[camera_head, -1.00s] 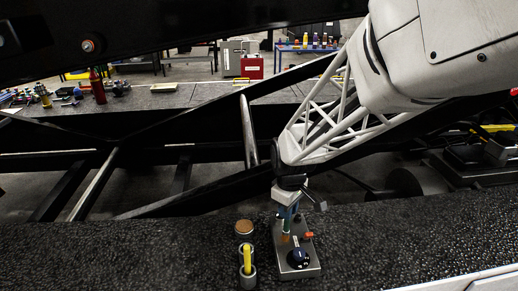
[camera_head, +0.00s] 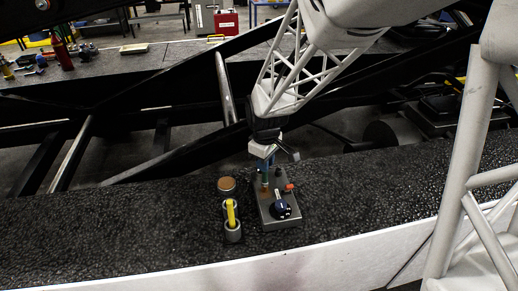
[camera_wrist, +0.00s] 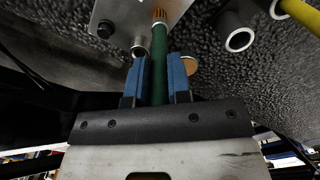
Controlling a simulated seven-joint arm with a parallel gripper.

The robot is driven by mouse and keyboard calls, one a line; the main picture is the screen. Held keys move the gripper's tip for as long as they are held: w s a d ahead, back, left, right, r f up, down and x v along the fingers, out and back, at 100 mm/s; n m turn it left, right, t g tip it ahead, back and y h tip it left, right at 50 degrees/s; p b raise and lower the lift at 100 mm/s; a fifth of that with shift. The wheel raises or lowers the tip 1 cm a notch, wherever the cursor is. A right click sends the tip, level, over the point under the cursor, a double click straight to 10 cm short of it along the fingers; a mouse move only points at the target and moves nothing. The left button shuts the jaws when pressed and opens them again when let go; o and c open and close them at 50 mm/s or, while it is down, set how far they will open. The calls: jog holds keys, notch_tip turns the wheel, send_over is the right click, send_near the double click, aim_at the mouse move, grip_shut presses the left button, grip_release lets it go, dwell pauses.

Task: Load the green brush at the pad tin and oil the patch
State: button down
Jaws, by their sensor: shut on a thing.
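My gripper (camera_wrist: 159,82) has blue jaws shut on the green brush (camera_wrist: 159,62); in the head view it is above a grey plate (camera_head: 282,222). The brush points down, its orange-brown bristles (camera_wrist: 160,17) over or at the plate; I cannot tell whether they touch it. The round tin with a brown top (camera_head: 226,184), apparently the pad tin, stands left of the plate. Its brown disc (camera_wrist: 191,65) shows partly behind the right jaw in the wrist view. I cannot make out the patch for certain.
Dark textured belt (camera_head: 120,230) is clear to the left.

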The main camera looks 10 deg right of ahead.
jog(key=s+r, duration=0.3)
jog(key=r, duration=0.5)
jog(key=shift+s, duration=0.2)
dwell(0.5)
dwell(0.8)
